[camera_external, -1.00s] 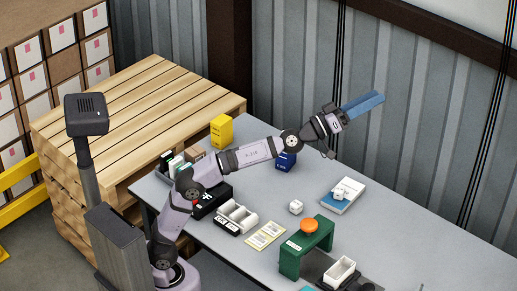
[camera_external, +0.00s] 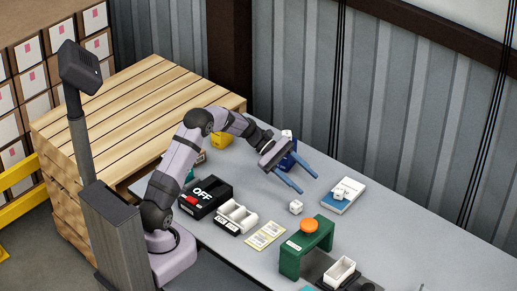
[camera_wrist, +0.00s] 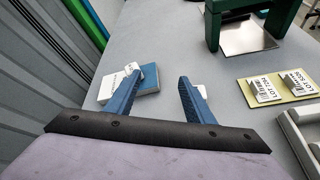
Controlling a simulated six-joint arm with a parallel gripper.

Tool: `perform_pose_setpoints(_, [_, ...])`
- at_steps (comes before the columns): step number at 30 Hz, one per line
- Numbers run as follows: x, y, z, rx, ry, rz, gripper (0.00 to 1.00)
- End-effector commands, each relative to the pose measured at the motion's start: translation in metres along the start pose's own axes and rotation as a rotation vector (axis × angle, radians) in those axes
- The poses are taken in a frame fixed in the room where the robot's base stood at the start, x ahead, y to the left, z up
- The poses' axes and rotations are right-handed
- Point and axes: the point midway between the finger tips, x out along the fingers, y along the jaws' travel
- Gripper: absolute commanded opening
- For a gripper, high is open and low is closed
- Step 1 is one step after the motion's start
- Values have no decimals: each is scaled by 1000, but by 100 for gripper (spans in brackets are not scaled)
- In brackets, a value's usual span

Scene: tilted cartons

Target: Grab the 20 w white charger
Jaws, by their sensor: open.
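A small white cube-shaped block (camera_external: 295,207), which may be the charger, sits on the grey table. Part of a white object, seemingly that block (camera_wrist: 202,91), shows behind the right finger in the wrist view. Another small white item (camera_external: 341,191) lies on a blue-and-white book or box (camera_external: 349,201). Its wattage text is too small to read, so I cannot tell which white item is 20 W. My gripper (camera_external: 307,184) is open and empty, its blue fingers above the table, between the two white items and the blue box; it also shows in the wrist view (camera_wrist: 160,79).
A yellow label sheet (camera_external: 265,235), a white tray (camera_external: 238,216) and a black OFF box (camera_external: 205,197) lie nearer my base. A dark blue box (camera_external: 288,160) stands behind my gripper.

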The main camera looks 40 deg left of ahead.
Motion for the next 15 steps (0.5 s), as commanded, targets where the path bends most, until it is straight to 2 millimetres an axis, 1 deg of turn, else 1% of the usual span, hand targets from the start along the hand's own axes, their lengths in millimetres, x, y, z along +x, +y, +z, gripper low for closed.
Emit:
perform_pose_setpoints(1, [-12,-17,-6,-110,-42,-23,48])
perform_pose_setpoints(3, [-20,-38,-16,-233,-89,-62,48])
perform_pose_setpoints(6, [-26,-58,-30,-333,-104,-108,48])
perform_pose_setpoints(9, [-28,-66,-37,-372,-98,-133,48])
perform_pose_setpoints(12, [-29,-68,-38,-383,-96,-140,48])
perform_pose_setpoints(15, [-26,-68,-37,-383,-96,-142,48])
